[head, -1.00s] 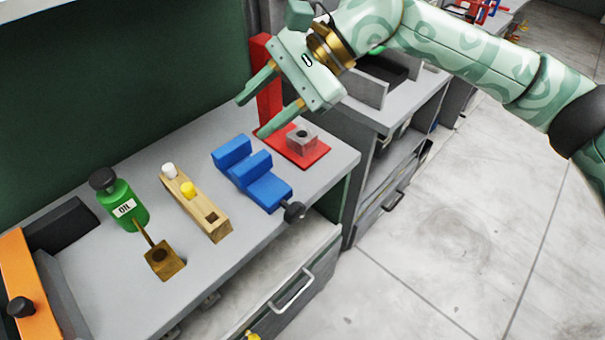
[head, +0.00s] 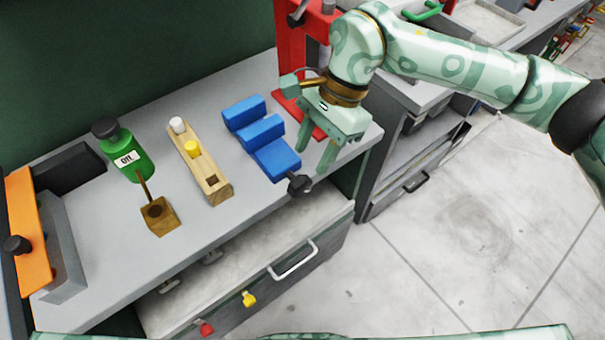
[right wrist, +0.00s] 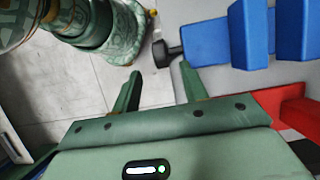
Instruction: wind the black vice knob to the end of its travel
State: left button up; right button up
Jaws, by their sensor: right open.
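The blue vice (head: 275,160) sits near the front right of the workbench. Its black knob (head: 299,186) sticks out at the bench's front edge. My right gripper (head: 313,158) is open and empty, pointing down just above and behind the knob in the head view. In the right wrist view the knob (right wrist: 161,54) lies a little beyond the two spread fingertips (right wrist: 158,80), roughly between them, and the blue vice (right wrist: 207,45) extends to the right. The fingers do not appear to touch the knob. My left gripper is not in view.
A red press (head: 292,55) stands behind my right gripper. A wooden block (head: 212,183) with white and yellow pegs, a brown block (head: 160,217) and a green oil bottle (head: 130,160) stand to the left. A drawer (head: 300,235) stands open below the bench.

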aim_at(302, 178)
jog(key=b+x, duration=0.1)
jog(key=x, duration=0.5)
jog(key=shift+s+a+f, duration=0.1)
jog(key=shift+a+f, duration=0.1)
jog(key=shift+f, duration=0.15)
grip_shut()
